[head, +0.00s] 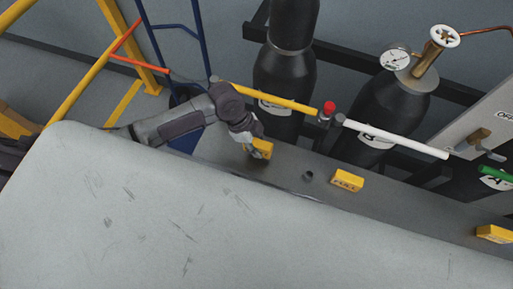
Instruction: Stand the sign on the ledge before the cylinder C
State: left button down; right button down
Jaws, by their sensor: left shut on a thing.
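My left gripper (256,147) is shut on a yellow sign (263,150) at the grey ledge (405,200), in front of the left black cylinder (284,75). The gripper partly covers this sign, and I cannot tell whether the sign touches the ledge. Another yellow sign, marked FULL (347,180), stands on the ledge before the middle black cylinder (385,115). A third yellow sign (494,234) is at the right edge. The cylinders carry white labels, but their letters are too small to read surely. My right gripper is not in view.
A large pale scuffed surface (150,215) fills the foreground. A small dark round piece (308,176) sits on the ledge between the signs. A yellow and white bar (390,136) with a red knob (329,108) runs before the cylinders. A blue frame (200,35) stands at the back left.

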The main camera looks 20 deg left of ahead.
pick_arm(q)
notch_tip(320, 180, down, 3)
jog(key=shift+a+f, duration=0.1)
jog(key=shift+f, duration=0.45)
jog(key=c, duration=0.9)
grip_release()
jog(key=shift+o, duration=0.2)
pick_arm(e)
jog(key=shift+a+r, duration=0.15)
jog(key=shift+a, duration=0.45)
pick_arm(q)
jog(key=shift+r, duration=0.1)
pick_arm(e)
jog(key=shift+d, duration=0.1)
pick_arm(q)
jog(key=shift+r, duration=0.2)
jog(key=shift+a+r, duration=0.2)
jog(key=shift+r, duration=0.1)
jog(key=v, duration=1.1)
jog(key=shift+b, duration=0.45)
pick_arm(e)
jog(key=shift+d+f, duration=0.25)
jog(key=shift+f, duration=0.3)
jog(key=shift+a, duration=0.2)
